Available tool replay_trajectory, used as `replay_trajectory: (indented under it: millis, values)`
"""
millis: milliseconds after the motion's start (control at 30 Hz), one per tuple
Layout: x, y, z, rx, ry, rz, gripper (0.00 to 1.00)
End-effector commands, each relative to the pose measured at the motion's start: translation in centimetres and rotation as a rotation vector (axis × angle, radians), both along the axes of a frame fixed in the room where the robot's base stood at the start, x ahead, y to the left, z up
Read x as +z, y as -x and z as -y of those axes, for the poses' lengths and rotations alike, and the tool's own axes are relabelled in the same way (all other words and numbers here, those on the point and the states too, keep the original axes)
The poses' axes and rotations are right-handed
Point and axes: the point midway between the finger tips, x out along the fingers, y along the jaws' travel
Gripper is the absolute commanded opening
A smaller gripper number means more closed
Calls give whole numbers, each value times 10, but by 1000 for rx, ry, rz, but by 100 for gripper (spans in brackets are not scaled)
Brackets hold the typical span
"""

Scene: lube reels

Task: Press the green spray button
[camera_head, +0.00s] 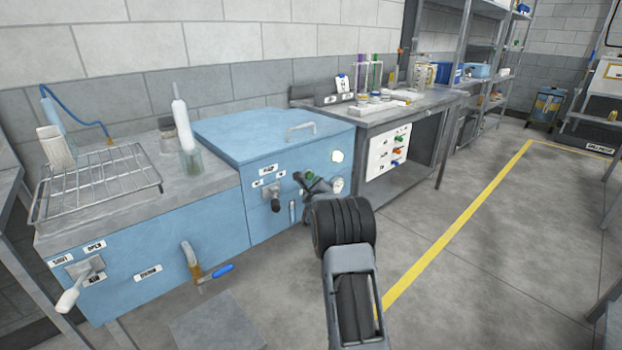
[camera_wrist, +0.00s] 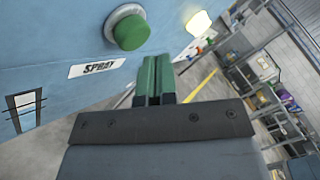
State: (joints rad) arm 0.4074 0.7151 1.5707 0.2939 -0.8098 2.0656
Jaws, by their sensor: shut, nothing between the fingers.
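The green spray button (camera_wrist: 130,32) is a round cap in a grey ring on the blue cabinet front, above a white "SPRAY" label (camera_wrist: 96,68). My gripper (camera_wrist: 155,78) shows in the wrist view with its green fingers shut together and nothing between them. The fingertips are just below and right of the button in that view; I cannot tell how large the gap is. In the head view my gripper (camera_head: 307,180) is in front of the blue cabinet (camera_head: 268,133), near its right side. The button cannot be made out there, behind or beside my gripper.
A pale round lamp (camera_head: 337,156) is on the cabinet near my gripper; it glows in the wrist view (camera_wrist: 200,22). A dark-handled lever (camera_head: 274,198) is left of my gripper. A grey workbench (camera_head: 410,112) stands to the right. The floor right of my arm is clear.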

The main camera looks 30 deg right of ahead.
Motion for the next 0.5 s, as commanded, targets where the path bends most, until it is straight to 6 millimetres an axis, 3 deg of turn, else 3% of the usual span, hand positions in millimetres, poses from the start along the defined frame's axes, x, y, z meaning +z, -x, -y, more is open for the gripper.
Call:
replay_trajectory:
  millis: [500]
  values:
    - [-2, 42, 8, -1, 0, 1, 0]
